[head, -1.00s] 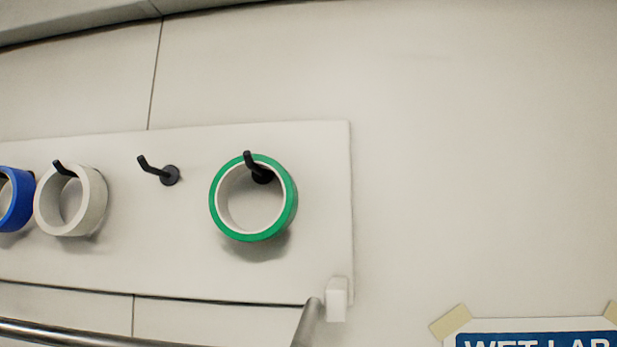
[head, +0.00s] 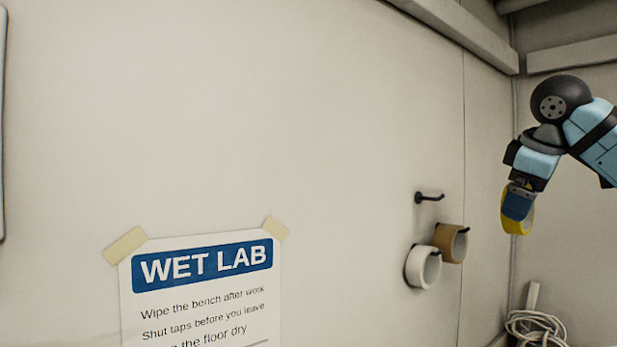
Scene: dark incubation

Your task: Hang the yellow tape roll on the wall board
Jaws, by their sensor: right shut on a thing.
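My right gripper (head: 518,203) hangs down at the right of the head view, shut on the yellow tape roll (head: 514,226). The roll's lower part shows below the fingers; its upper part is hidden by them. It is in the air, right of the wall hooks and apart from them. My left gripper is not in view.
On the wall at right are an empty black hook (head: 430,197), a tan roll (head: 453,243) and a white roll (head: 422,267) on hooks. A WET LAB sign (head: 201,292) is taped at lower left. A coiled pale cable (head: 537,330) is in the lower right corner. The wall between is bare.

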